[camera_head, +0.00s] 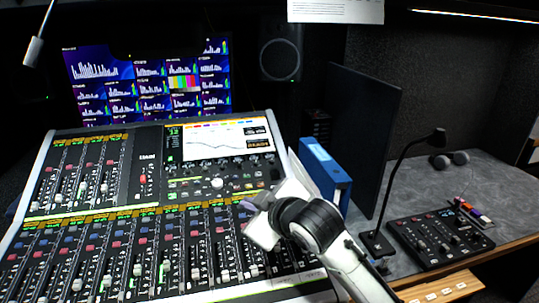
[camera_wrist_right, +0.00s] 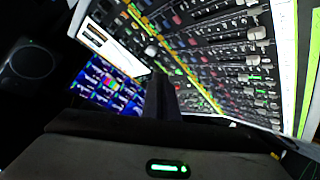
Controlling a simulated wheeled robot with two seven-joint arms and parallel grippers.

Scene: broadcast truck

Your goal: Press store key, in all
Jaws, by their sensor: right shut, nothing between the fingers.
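The mixing console (camera_head: 150,210) fills the lower left of the head view, with rows of faders, coloured buttons and a lit screen (camera_head: 225,142) at its upper right. Small keys and a round knob (camera_head: 217,183) sit below that screen. The store key's label is too small to read, so I cannot tell which key it is. My right gripper (camera_head: 252,204) is over the right part of the console, below the screen, shut and empty. In the right wrist view its dark fingers (camera_wrist_right: 160,97) point at the console panel (camera_wrist_right: 190,50); contact cannot be told. My left gripper is not in view.
A blue binder (camera_head: 325,170) stands right of the console, close to my right arm. A gooseneck microphone (camera_head: 405,170) and a small control panel (camera_head: 440,238) are on the grey desk (camera_head: 450,180). A monitor wall (camera_head: 150,85) and a speaker (camera_head: 280,58) are behind.

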